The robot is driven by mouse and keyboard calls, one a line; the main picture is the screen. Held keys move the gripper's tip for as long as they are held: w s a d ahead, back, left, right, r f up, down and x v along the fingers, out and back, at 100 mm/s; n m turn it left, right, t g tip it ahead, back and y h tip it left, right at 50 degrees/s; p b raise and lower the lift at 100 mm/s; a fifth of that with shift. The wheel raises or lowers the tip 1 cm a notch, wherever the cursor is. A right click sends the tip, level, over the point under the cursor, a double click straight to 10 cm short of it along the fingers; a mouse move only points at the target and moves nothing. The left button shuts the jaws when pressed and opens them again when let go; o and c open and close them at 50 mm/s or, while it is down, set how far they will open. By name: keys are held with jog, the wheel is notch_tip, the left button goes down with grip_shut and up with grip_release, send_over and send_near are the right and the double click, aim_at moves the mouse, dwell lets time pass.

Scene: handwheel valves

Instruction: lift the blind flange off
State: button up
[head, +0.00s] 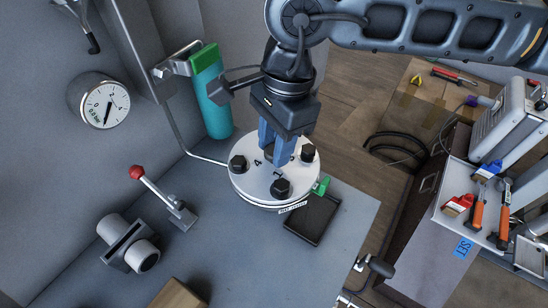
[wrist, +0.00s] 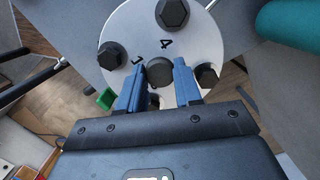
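The blind flange (head: 258,186) is a round white plate, seen in the head view below my arm. Dark hex bolts stand around its rim, one at the left (head: 238,164), one at the front (head: 281,188) and one at the right (head: 308,153). My gripper (head: 274,155) points down at the middle of the plate. In the wrist view, its blue fingers (wrist: 158,78) stand apart with a dark central knob (wrist: 160,72) between their tips. I cannot tell whether the fingers press on the knob. The number 4 is marked beside one bolt (wrist: 172,13).
A teal cylinder (head: 210,95) stands close behind the flange. A red-knobbed lever (head: 155,187) and a gauge (head: 103,105) are at the left. A dark tray (head: 312,219) lies right of the flange. The tool shelf (head: 452,222) is far right.

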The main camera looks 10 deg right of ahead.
grip_shut()
jog(key=shift+r, duration=0.1)
dwell(0.4)
jog(key=shift+r, duration=0.5)
jog(key=r, duration=0.1)
jog(key=r+b, duration=0.1)
jog(key=r, duration=0.1)
jog(key=shift+d+r, duration=0.1)
jog(key=shift+d, duration=0.15)
jog(key=s+d+r+b, duration=0.3)
jog(key=d+r, duration=0.3)
jog(key=d, duration=0.4)
jog(key=shift+s+d+r+b, duration=0.25)
jog(key=shift+s+b, duration=0.15)
jog(key=shift+s, duration=0.05)
jog(key=shift+r, duration=0.15)
